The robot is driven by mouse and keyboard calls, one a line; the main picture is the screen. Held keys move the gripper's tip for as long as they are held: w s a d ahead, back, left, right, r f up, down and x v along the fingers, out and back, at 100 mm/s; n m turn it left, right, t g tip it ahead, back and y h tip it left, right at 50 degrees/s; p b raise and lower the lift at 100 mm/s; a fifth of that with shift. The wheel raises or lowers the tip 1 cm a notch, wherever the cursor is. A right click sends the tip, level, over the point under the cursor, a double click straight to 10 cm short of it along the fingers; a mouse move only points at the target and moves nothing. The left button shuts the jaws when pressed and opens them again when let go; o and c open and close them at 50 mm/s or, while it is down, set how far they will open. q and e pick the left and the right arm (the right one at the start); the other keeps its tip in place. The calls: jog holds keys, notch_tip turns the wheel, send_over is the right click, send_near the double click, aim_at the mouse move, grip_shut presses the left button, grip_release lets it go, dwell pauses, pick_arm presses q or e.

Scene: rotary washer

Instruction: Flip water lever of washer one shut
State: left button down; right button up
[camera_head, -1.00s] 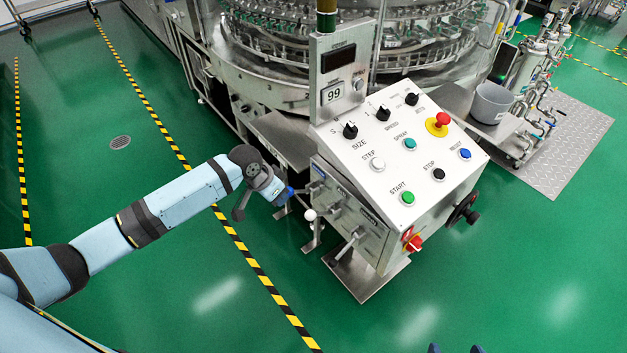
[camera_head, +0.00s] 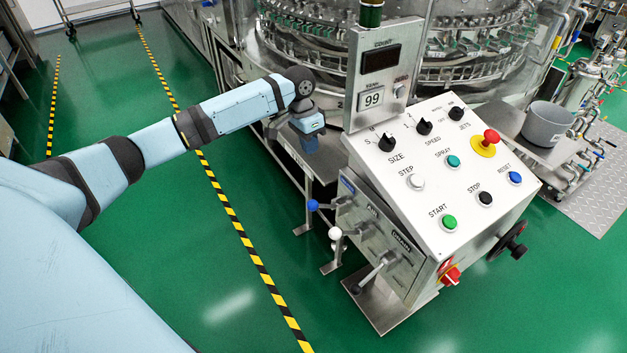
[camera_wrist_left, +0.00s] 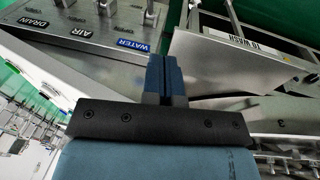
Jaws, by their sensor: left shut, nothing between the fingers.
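The control cabinet's side panel (camera_head: 385,238) carries three levers in the head view. The blue-knobbed lever (camera_head: 313,205), nearest the blue label, sticks out to the left. The wrist view reads that blue label as WATER (camera_wrist_left: 133,46), beside AIR (camera_wrist_left: 80,32) and DRAIN (camera_wrist_left: 33,22). The white-knobbed lever (camera_head: 335,233) is beside it. My left gripper (camera_head: 310,146) is above and behind the blue knob, apart from it, beside the counter display post. Its blue fingers (camera_wrist_left: 166,77) are closed together and empty. The blue knob is not visible in the wrist view. My right gripper is not in view.
The sloped button panel (camera_head: 440,170) and counter post (camera_head: 378,75) stand right of my left gripper. The round washer (camera_head: 450,45) is behind. A steel plate (camera_wrist_left: 235,62) lies close to the fingers in the wrist view. Green floor is clear at front left.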

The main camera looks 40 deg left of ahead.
pick_arm(q)
jog(key=b, duration=0.3)
send_near(321, 206)
jog(key=w+a+f, duration=0.1)
jog(key=w+a, duration=0.1)
jog(key=s+f, duration=0.1)
jog(key=s+d+f, duration=0.1)
jog(key=f, duration=0.1)
jog(key=shift+s+f+b, duration=0.1)
jog(key=shift+s+b, duration=0.05)
jog(key=shift+b, duration=0.25)
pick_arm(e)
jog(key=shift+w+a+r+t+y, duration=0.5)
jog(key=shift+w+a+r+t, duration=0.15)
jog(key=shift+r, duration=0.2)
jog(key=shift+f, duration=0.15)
